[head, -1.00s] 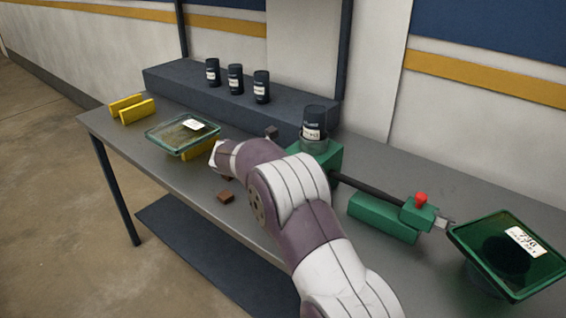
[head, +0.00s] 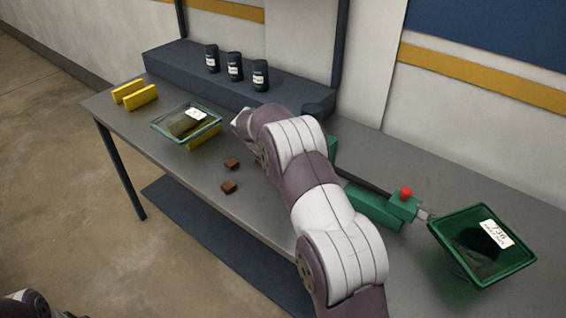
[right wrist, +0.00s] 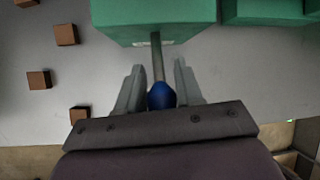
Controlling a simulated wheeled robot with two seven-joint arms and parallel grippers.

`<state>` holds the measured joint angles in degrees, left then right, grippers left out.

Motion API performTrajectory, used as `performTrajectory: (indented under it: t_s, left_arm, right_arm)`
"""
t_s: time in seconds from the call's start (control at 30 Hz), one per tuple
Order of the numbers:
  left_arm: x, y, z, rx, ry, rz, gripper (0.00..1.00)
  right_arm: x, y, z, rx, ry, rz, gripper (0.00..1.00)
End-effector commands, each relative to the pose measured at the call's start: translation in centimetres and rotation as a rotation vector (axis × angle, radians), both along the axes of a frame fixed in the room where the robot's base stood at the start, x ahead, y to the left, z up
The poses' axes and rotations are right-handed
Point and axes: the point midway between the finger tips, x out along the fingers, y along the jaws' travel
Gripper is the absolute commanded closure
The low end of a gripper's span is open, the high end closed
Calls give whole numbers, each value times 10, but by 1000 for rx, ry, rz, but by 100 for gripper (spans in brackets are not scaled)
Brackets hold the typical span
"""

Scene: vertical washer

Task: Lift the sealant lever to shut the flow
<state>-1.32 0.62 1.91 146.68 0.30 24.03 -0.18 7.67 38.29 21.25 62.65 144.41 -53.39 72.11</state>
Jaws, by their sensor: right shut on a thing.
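In the right wrist view, a lever, a thin grey rod with a blue knob (right wrist: 161,95), comes out from under a green housing (right wrist: 155,22). My right gripper (right wrist: 156,78) has a finger on each side of the knob and is shut on it. In the head view, my right arm hides the lever, my right gripper and most of the green dispenser (head: 332,147). My left gripper is not in view.
A tray with a label (head: 160,128) rests on yellow supports at the left. A green tray (head: 470,275) stands at the right, by a red-knobbed green fixture (head: 402,207). Brown blocks (head: 229,187) lie near the table's front edge. Three black jars (head: 235,67) stand on the back ledge.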

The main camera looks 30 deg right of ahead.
Motion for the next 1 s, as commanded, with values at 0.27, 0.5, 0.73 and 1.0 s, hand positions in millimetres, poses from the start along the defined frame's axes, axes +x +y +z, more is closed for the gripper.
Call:
performTrajectory:
  t_s: [0.27, 0.5, 0.73, 1.0]
  left_arm:
    - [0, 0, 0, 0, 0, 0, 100]
    - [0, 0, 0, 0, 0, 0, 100]
    - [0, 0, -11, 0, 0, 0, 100]
    - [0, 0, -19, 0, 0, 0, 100]
  right_arm:
    - [1, -1, 3, -2, -6, -1, 44]
    - [1, 0, 2, -1, -4, 0, 44]
    - [-2, 21, 37, -2, -8, 1, 44]
    - [-9, 52, 96, -1, -7, 0, 44]
